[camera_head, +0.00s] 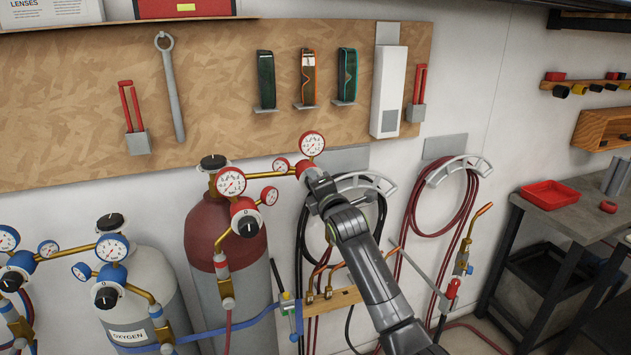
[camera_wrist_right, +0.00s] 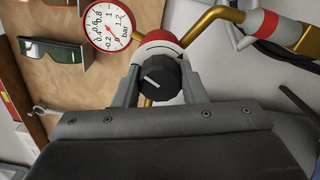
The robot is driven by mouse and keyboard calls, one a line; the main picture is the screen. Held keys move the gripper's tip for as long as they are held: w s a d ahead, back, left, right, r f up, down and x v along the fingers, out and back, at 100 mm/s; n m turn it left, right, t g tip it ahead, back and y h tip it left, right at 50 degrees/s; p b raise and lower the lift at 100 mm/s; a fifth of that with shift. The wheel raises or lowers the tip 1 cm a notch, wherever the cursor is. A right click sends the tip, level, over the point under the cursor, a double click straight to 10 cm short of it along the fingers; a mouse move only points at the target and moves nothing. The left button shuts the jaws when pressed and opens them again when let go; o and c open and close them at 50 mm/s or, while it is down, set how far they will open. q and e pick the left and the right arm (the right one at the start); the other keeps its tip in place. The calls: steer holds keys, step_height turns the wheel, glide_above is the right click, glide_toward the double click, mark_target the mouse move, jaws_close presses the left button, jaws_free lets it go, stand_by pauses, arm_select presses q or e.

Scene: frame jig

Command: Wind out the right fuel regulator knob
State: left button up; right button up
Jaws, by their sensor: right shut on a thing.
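The right fuel regulator (camera_head: 302,170) has a red body and two red-rimmed gauges. Its larger gauge (camera_head: 312,143) is also in the wrist view (camera_wrist_right: 108,27). Its black knob (camera_wrist_right: 158,80) with a white pointer line sits in a red and white collar in the wrist view. My right gripper (camera_head: 313,182) is at this regulator and hides the knob in the head view. In the wrist view its fingers (camera_wrist_right: 158,90) are shut on the knob, one on each side. My left gripper is not in view.
The left fuel regulator (camera_head: 245,207) stands close by on a maroon cylinder (camera_head: 207,232). Blue-rimmed oxygen regulators (camera_head: 112,247) are at the left. A black coiled hose (camera_head: 378,205) hangs behind my right arm, and a red hose (camera_head: 412,215) hangs to its right.

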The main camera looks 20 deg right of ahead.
steer(key=shift+n+p, duration=0.45)
steer(key=shift+n, duration=1.15)
steer(key=shift+f, duration=0.1)
steer(key=o, duration=1)
steer(key=shift+s, duration=0.1)
steer(key=shift+s+d+b, duration=0.15)
steer(key=shift+s+b, duration=1)
steer(key=shift+s, duration=3.2)
steer(key=shift+s+d+b, duration=0.15)
steer(key=shift+s+b, duration=0.95)
steer(key=shift+s, duration=3.2)
